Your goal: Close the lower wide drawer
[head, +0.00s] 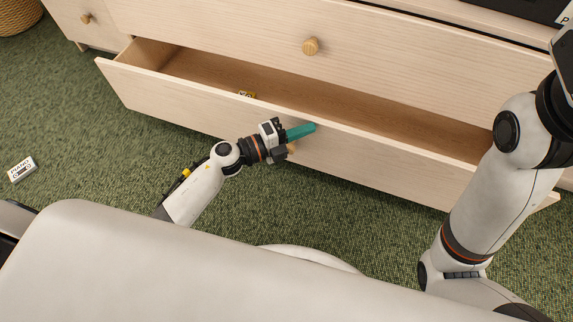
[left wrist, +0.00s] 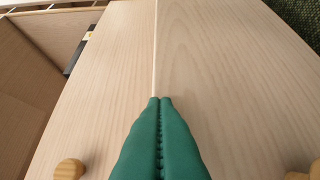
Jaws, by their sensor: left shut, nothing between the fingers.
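The lower wide drawer (head: 180,98) is pulled out of the pale wood cabinet, and its inside shows behind the front panel. My left gripper (head: 312,128) is at the outer face of that panel, near the middle, with its teal fingers shut and empty. Whether the fingers touch the panel I cannot tell. The drawer's round knob (head: 291,148) is mostly hidden by the gripper. In the left wrist view the shut teal fingers (left wrist: 160,100) lie over pale wood with a seam ahead of them. My right arm stands at the right of the head view; its gripper is out of frame.
A small white labelled box (head: 22,168) lies on the green carpet (head: 90,145), otherwise mostly clear. A wicker basket (head: 18,15) stands far left.

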